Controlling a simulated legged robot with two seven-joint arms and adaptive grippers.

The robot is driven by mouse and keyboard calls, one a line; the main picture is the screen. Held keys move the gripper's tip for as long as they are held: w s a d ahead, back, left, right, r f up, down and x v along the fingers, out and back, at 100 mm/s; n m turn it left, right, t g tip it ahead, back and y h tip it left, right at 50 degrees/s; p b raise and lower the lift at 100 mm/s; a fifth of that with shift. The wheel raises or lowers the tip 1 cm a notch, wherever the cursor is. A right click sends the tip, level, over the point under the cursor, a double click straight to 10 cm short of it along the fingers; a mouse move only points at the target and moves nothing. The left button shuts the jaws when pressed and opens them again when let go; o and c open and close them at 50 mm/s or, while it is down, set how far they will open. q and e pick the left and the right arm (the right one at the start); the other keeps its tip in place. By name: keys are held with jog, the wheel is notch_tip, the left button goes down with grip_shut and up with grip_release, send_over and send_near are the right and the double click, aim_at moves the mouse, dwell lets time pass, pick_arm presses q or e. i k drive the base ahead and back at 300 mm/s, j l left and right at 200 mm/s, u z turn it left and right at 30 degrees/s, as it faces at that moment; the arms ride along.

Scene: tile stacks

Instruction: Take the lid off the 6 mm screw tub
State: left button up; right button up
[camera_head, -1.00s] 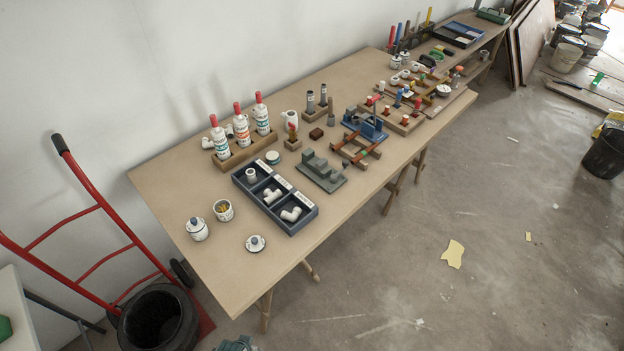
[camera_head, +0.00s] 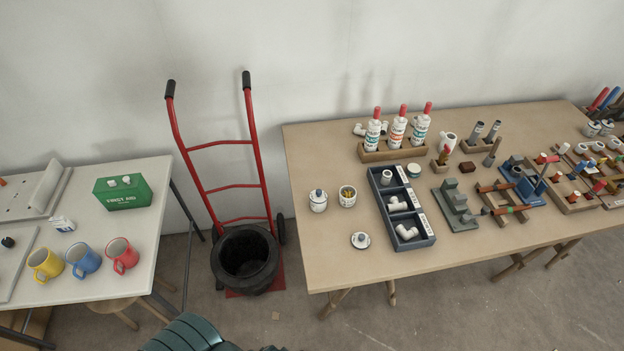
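A white lidded tub (camera_head: 318,201) with a dark knob stands upright at the left end of the wooden table, its lid on. Next to it on the right stands an open white tub (camera_head: 348,196) with yellowish contents. A loose round white lid (camera_head: 361,240) with a dark knob lies on the table in front of them. The size markings are too small to read, so I cannot tell which tub is the 6 mm one. Neither of my grippers can be made out in the head view.
A dark tray (camera_head: 427,241) of pipe fittings and a wooden rack (camera_head: 368,157) of red-capped bottles stand right of the tubs. A red hand truck (camera_head: 263,160) stands between the wooden table and a white table (camera_head: 150,230) with mugs and a green first-aid box (camera_head: 122,192).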

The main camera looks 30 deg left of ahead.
aim_at(318, 196)
jog(key=u, duration=0.95)
